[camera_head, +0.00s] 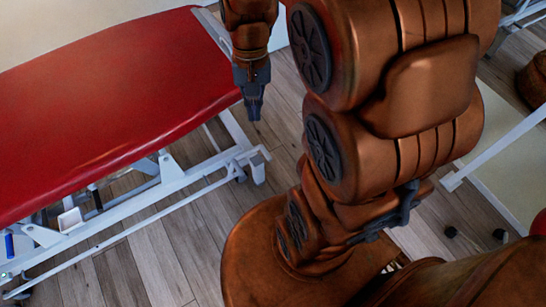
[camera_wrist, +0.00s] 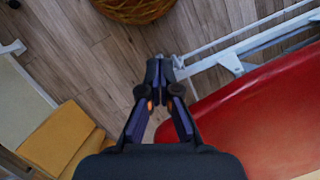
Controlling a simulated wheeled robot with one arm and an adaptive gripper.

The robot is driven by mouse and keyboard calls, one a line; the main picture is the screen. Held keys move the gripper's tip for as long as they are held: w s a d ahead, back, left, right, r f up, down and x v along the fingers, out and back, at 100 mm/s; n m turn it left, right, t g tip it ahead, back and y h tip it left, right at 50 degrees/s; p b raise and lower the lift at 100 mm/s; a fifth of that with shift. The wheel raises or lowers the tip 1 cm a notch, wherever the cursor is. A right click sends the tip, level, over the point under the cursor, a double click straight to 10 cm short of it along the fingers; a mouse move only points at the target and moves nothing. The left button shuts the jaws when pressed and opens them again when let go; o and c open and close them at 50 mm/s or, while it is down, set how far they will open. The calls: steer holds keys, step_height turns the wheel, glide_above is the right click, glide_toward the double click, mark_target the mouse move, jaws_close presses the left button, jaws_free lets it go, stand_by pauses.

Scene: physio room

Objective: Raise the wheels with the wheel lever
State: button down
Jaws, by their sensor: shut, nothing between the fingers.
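The red treatment table (camera_head: 100,85) has a white metal frame (camera_head: 175,178) underneath, with a dark wheel (camera_head: 240,174) at its near right corner. I cannot make out for sure which part is the wheel lever; a blue-ended piece (camera_head: 9,245) shows low at the left of the frame. My gripper (camera_head: 254,106) points down beside the table's right end, above the floor, apart from the frame. In the wrist view my gripper (camera_wrist: 158,70) has its fingertips together and holds nothing. The white frame (camera_wrist: 232,62) and red top (camera_wrist: 265,120) lie to its right.
A wicker basket (camera_wrist: 135,8) stands on the wood floor at the top of the wrist view. Yellow padded blocks (camera_wrist: 58,138) lie at the lower left. A white bar (camera_head: 495,150) runs at the right in the head view. Bare floor (camera_head: 285,110) lies beyond the table's right end.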

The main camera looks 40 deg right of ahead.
steer(key=w+d+f+m+y+b, duration=0.1)
steer(key=w+d+f+m+b, duration=0.2)
steer(key=w+d+f+b, duration=0.7)
steer(key=w+d+f+m+y+b, duration=0.1)
steer(key=w+d+f+m+b, duration=0.2)
steer(key=f, duration=1.2)
steer(key=w+d+f+m+t+y+b, duration=0.1)
steer(key=d+f+m+b, duration=0.2)
steer(key=f, duration=1.2)
steer(key=w+d+f+m+t+y+b, duration=0.1)
steer(key=d+f+m+b, duration=0.3)
steer(key=f, duration=1.1)
steer(key=w+d+b, duration=0.1)
steer(key=d+b, duration=0.2)
steer(key=d, duration=0.2)
steer(key=shift+d+f+t+y+b, duration=0.2)
steer(key=shift+t+y+b, duration=0.1)
steer(key=shift+t+y, duration=0.1)
steer(key=shift+a+f, duration=0.1)
steer(key=shift+a, duration=0.05)
